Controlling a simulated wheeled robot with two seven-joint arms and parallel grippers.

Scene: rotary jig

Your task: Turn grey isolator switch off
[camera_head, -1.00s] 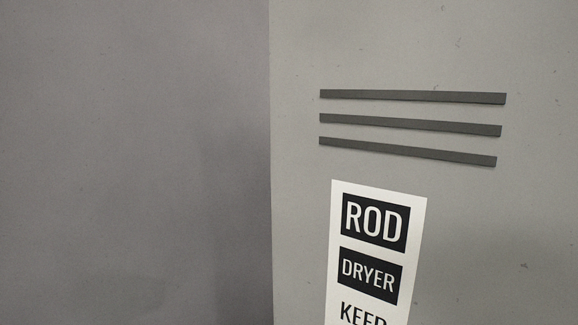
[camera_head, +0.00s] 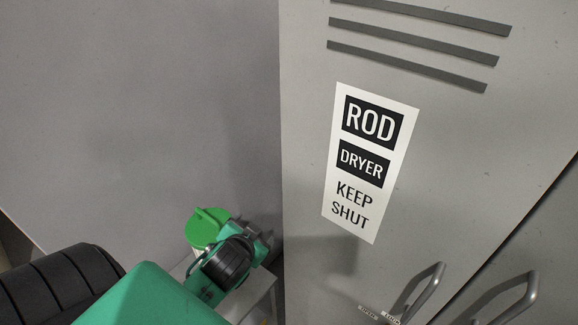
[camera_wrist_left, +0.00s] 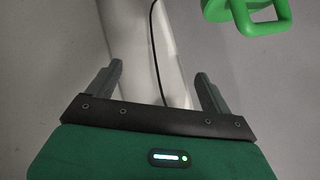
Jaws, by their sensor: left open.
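I cannot make out a grey isolator switch in either current view. My left gripper (camera_wrist_left: 159,72) shows in the left wrist view with two grey fingers spread wide and nothing between them but a pale surface and a thin black cable behind. In the head view my left arm reaches in from the lower left, and its dark wrist is beside a bright green round object (camera_head: 205,228). A bright green object with a loop (camera_wrist_left: 262,18) is at the top right of the left wrist view, apart from the fingers. My right gripper is out of view.
A tall grey cabinet (camera_head: 440,160) labelled ROD DRYER KEEP SHUT stands at the right, with slots and a bar handle (camera_head: 425,290). Another handle (camera_head: 515,300) is at its right. A pale box (camera_head: 255,290) is below my left wrist. Plain grey wall fills the left.

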